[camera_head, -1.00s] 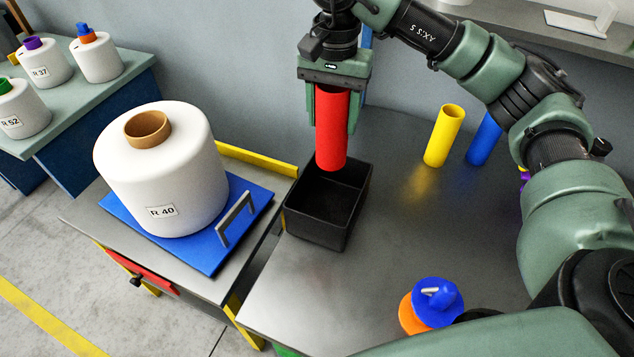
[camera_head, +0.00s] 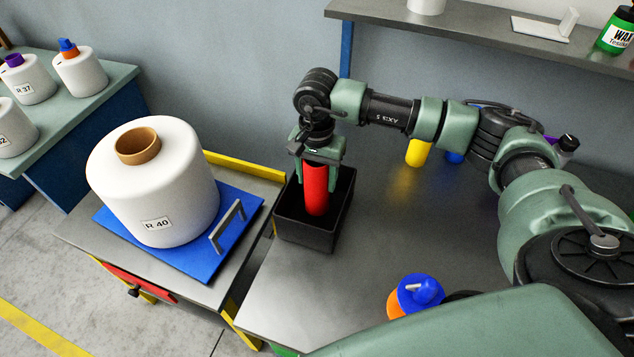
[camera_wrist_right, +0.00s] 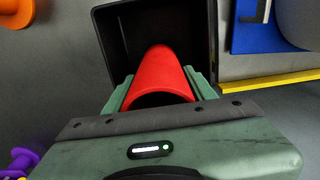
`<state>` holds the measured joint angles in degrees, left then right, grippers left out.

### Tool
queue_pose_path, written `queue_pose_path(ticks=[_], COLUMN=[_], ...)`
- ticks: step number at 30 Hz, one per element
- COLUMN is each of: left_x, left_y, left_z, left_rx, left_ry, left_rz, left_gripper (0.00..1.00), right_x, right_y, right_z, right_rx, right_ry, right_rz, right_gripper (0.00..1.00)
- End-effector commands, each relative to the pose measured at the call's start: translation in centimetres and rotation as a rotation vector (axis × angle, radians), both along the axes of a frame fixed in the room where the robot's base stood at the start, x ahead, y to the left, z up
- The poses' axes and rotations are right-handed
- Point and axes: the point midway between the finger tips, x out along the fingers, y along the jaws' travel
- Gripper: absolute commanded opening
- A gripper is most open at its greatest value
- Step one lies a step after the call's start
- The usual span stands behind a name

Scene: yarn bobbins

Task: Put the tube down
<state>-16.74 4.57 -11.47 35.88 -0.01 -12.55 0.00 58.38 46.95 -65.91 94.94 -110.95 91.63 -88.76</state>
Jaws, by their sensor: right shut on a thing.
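The red tube (camera_head: 316,188) is upright, with its lower part inside the black open box (camera_head: 310,238) on the grey table. My right gripper (camera_head: 320,170) is shut on the upper part of the tube. In the right wrist view the red tube (camera_wrist_right: 158,78) sits between the green fingers, with the black box (camera_wrist_right: 115,40) around its far end. The box wall hides part of the tube's base, so I cannot tell whether it touches the bottom. My left gripper does not show.
A white bobbin (camera_head: 160,195) marked R 40 stands on a blue plate (camera_head: 185,258) left of the box. A yellow tube (camera_head: 418,153) and a blue tube (camera_head: 455,157) stand behind my right arm. An orange and blue object (camera_head: 415,294) is near the front. The table's middle is clear.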

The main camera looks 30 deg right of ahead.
Motion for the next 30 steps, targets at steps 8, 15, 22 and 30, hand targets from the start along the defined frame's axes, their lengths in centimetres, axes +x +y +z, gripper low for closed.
queue_pose_path(ticks=[8,15,22,30], left_x=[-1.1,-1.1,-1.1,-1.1], left_y=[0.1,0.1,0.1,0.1], left_z=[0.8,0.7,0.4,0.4], left_rx=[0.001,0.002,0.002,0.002], left_ry=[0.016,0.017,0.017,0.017], left_rz=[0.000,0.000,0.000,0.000], left_gripper=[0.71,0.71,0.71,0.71], right_x=[0.0,0.0,0.0,0.0], right_y=[0.0,0.0,0.0,0.0], right_z=[-3.1,-3.2,-3.4,-3.4], right_rx=[0.000,0.000,-0.001,-0.001], right_ry=[0.001,0.000,0.001,0.001], right_rz=[0.000,0.000,0.000,0.000], right_gripper=[0.15,0.15,0.77,0.77])
